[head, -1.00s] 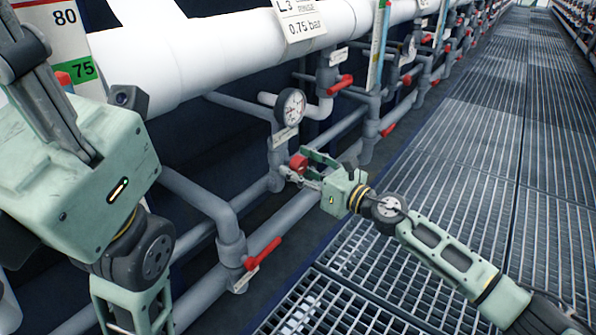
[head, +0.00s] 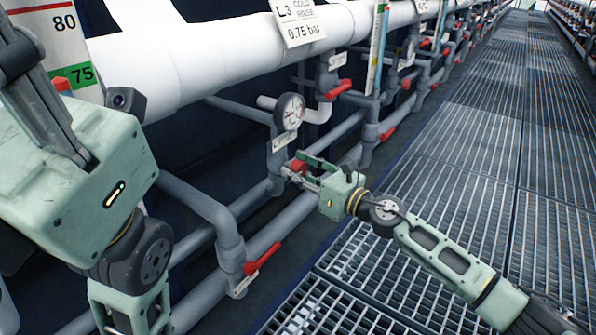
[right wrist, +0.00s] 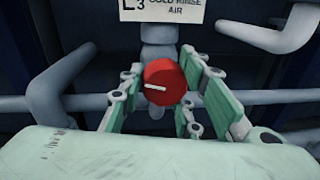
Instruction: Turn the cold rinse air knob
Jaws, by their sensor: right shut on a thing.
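The cold rinse air knob (head: 297,165) is a small red round knob on a grey pipe below the gauge. In the right wrist view the knob (right wrist: 166,82) shows a white mark pointing left, slightly up. My right gripper (head: 302,171) is shut on the knob, with its fingers on both sides; it also shows in the right wrist view (right wrist: 160,92). The label plate (right wrist: 162,9) above it reads "COLD RINSE AIR". My left gripper's body (head: 80,180) is close at the left; its fingertips are not visible.
A round gauge (head: 290,111) sits just above the knob. Red lever handles (head: 263,258) stick out from nearby grey pipes. A white main pipe (head: 225,50) with an "L3 cold rinse 0.75 bar" sign (head: 300,22) runs above. The grating walkway (head: 480,150) at right is clear.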

